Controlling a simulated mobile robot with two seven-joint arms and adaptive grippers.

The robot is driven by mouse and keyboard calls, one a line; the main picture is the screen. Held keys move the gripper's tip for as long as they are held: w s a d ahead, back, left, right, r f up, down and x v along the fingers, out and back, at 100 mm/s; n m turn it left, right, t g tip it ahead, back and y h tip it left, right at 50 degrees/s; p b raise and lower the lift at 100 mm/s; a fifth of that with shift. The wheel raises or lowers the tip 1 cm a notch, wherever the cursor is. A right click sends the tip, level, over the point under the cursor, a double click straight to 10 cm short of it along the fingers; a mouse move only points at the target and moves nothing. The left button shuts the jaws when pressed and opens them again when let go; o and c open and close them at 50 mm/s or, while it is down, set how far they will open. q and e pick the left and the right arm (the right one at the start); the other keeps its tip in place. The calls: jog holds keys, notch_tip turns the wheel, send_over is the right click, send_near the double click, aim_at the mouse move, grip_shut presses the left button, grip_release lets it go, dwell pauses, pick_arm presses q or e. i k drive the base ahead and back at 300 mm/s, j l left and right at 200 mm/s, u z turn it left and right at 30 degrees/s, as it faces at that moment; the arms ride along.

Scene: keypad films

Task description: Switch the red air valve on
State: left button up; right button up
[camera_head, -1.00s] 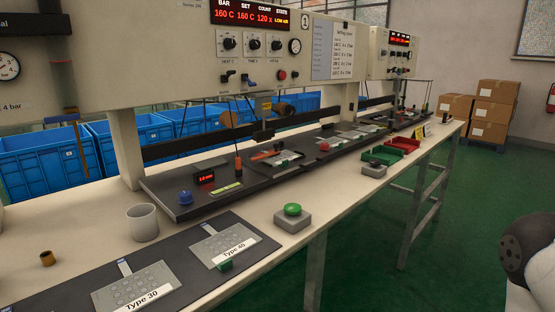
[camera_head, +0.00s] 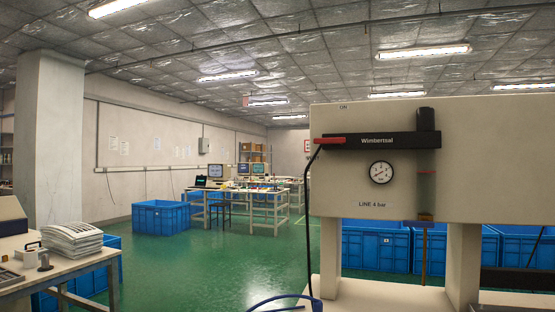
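The red valve handle (camera_head: 331,139) shows in the head view at the left end of a black bar (camera_head: 385,141) marked "Wimbertsal". The bar is mounted on the beige machine panel (camera_head: 490,165). The handle lies roughly level, with its left end reaching a little past the panel's left edge. A small label (camera_head: 343,107) above it is too small to read surely. A round pressure gauge (camera_head: 381,172) sits below the bar, over a "LINE 4 bar" label (camera_head: 380,205). Neither of my grippers is in view.
A black cable (camera_head: 309,220) hangs from the handle's end down the panel's left side. A dark cylinder and clear bowl (camera_head: 427,185) stand right of the gauge. The pale bench top (camera_head: 385,297) is below. Open green floor (camera_head: 190,275) lies left.

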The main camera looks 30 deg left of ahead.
aim_at(341, 140)
jog(key=u, duration=0.8)
jog(key=k+j+z, duration=0.15)
jog(key=j+z, duration=0.15)
jog(key=j, duration=0.2)
